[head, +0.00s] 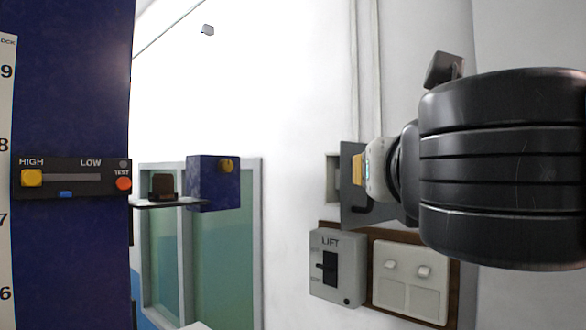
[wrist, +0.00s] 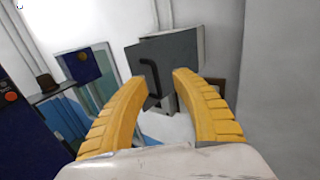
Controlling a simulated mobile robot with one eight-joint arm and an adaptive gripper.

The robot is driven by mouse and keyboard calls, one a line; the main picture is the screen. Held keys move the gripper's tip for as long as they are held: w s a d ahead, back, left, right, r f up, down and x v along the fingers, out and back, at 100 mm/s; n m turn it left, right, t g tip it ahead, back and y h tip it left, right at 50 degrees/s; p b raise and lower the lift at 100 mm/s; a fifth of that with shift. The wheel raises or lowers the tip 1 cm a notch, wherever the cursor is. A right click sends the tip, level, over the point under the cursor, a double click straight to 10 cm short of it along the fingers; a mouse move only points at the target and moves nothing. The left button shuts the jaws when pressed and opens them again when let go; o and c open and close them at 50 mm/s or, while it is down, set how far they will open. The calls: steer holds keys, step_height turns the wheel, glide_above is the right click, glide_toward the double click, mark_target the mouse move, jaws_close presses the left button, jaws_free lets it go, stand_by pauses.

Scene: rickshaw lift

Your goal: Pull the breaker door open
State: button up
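The breaker door is a dark grey panel, in the head view (head: 352,207) on the white wall above the lift switch. In the wrist view, the door (wrist: 172,56) has a bent black handle (wrist: 150,76), which also shows low on the door in the head view (head: 362,207).
Below the door are a grey LIFT switch box (head: 338,265) and a white switch plate (head: 410,280) on a brown board. A blue column (head: 75,90) with a HIGH/LOW slider panel stands at left. A small shelf (head: 165,203) and blue box (head: 213,185) stick out from it.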

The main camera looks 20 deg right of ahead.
steer(key=shift+v, duration=2.35)
steer(key=shift+a, duration=0.1)
